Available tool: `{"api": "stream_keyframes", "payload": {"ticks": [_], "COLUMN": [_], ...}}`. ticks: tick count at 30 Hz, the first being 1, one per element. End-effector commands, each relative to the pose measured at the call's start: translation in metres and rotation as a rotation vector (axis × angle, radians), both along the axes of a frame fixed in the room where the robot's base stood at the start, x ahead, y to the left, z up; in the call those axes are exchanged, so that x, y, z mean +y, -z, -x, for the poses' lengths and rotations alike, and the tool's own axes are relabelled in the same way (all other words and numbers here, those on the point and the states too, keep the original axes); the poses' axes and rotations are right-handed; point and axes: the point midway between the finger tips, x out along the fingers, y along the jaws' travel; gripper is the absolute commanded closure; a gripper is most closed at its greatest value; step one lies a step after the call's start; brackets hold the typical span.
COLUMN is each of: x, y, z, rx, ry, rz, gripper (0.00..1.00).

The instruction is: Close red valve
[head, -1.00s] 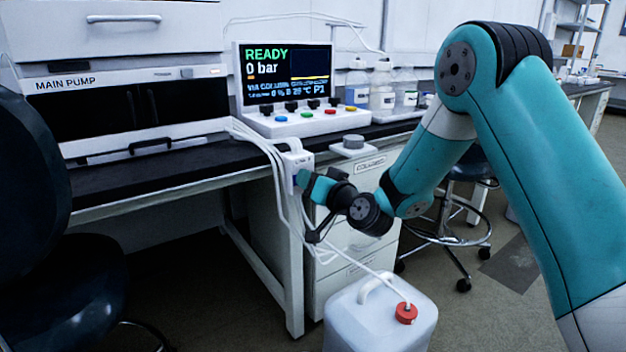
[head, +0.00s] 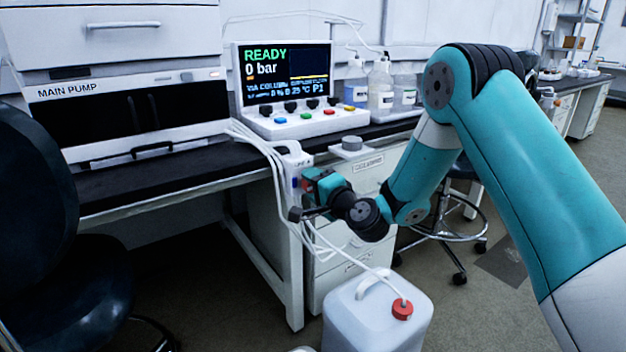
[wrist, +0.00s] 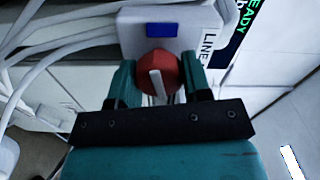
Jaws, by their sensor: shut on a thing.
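The red valve (wrist: 158,72) is a round red knob with a pale bar across it. It sits on a white valve box (head: 294,160) at the bench's front edge. In the wrist view the bar stands nearly upright in the picture, slightly tilted. My gripper (wrist: 158,85) is shut on the red valve, one teal finger on each side of it. In the head view my gripper (head: 306,182) reaches the box from the right and mostly hides the knob. A blue part (wrist: 161,30) shows on the box beside the valve.
White tubes (wrist: 50,50) run down beside the box. A white jug (head: 375,318) with a red cap (head: 402,310) stands below my arm. The control panel (head: 300,122) on the bench reads READY, 0 bar.

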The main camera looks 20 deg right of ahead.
Motion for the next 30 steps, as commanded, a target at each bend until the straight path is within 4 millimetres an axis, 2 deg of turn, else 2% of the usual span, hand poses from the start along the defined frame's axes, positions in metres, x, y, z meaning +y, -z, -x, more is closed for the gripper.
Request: {"api": "stream_keyframes", "payload": {"ticks": [12,29,30], "x": [-0.0015,-0.0016,-0.0016], "y": [0.0003,0.0010,0.0010], "z": [-0.0003,-0.0003,-0.0003], "rx": [0.058,0.066,0.066], "ry": [0.004,0.004,0.004], "rz": [-0.181,-0.206,-0.206], "gripper": [0.79,0.79,0.49]}}
